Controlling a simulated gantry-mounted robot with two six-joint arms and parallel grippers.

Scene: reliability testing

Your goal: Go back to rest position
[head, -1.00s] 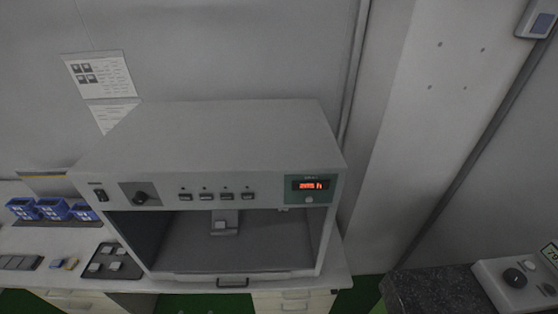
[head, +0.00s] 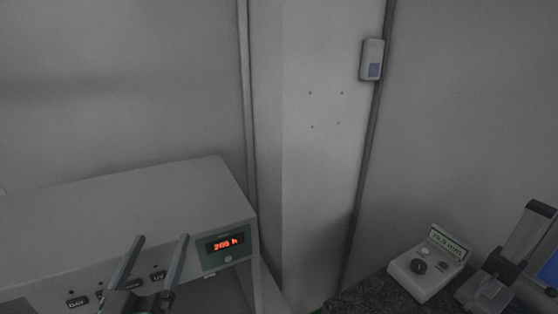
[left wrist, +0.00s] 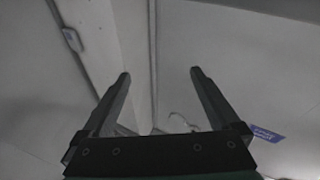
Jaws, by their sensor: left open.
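My left gripper (head: 160,255) is at the lower left of the head view, in front of the grey test cabinet's button panel. Its two fingers point up and stand apart, with nothing between them. In the left wrist view my left gripper (left wrist: 158,78) shows the same open, empty fingers, with bare wall and a corner beyond them. My right gripper is in neither view.
The grey cabinet (head: 130,205) with a red-lit display (head: 228,244) fills the lower left. A white instrument (head: 428,272) stands on a dark stone top (head: 375,292) at the lower right, beside a grey device with a blue part (head: 500,275). A wall box (head: 371,60) hangs above.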

